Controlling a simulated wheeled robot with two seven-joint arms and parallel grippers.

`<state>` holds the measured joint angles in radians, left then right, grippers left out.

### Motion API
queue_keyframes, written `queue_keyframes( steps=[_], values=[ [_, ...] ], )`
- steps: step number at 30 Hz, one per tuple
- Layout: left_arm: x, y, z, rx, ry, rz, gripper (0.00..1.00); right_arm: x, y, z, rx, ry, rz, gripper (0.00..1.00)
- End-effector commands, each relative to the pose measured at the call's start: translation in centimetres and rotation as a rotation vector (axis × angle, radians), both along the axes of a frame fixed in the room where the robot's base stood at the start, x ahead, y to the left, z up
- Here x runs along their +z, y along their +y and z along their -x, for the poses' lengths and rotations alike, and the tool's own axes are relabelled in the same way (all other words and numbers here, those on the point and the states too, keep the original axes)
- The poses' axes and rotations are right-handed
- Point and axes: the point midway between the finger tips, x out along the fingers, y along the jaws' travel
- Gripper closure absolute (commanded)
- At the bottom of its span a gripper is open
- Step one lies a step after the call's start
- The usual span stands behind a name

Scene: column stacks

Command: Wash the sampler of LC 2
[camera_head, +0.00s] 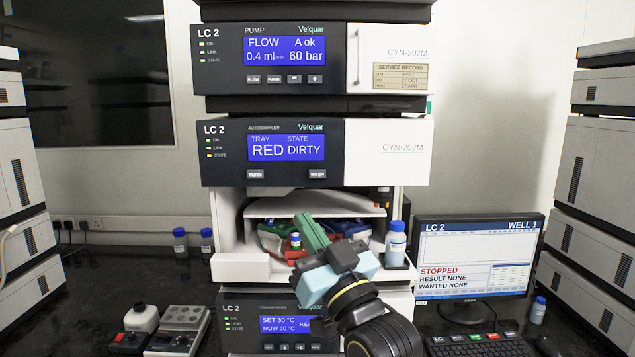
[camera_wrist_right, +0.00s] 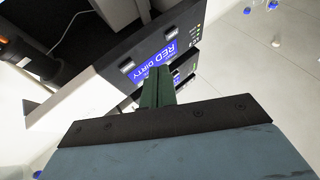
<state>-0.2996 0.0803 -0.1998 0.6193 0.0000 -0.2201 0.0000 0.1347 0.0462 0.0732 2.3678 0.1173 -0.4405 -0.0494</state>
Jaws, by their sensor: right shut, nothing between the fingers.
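The autosampler of LC 2 (camera_head: 230,160) is the middle unit of the stack, and its display (camera_head: 287,147) reads tray RED, state DIRTY. Its WASH button (camera_head: 317,174) and TURN button (camera_head: 255,174) sit below the display. In the right wrist view, the display (camera_wrist_right: 157,62) appears turned over, with the WASH button (camera_wrist_right: 127,65) to its left. My right gripper (camera_head: 305,220) is shut and empty, below the WASH button and in front of the open tray bay. Its green fingers (camera_wrist_right: 158,75) point towards the panel, apparently apart from it. My left gripper is out of view.
The tray bay (camera_head: 255,269) holds coloured tray sections, partly hidden by my gripper. A blue-capped bottle (camera_head: 397,245) stands at its right. The pump (camera_head: 225,75) is above, the column oven (camera_head: 240,305) below. A monitor (camera_head: 478,228) reads STOPPED. Other stacks flank both sides.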

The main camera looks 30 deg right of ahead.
Motion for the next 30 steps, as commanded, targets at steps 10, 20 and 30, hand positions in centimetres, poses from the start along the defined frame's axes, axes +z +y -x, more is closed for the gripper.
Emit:
queue_keyframes(
  steps=[10,20,30],
  values=[
    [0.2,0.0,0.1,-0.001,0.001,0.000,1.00,5.2,-0.2,3.9,-0.010,-0.131,0.004,1.00],
    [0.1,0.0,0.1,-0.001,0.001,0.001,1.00,5.1,-0.3,3.6,-0.009,-0.129,0.005,1.00],
    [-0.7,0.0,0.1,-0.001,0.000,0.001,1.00,5.0,-2.3,0.4,-0.010,-0.129,0.006,1.00]
  ],
)
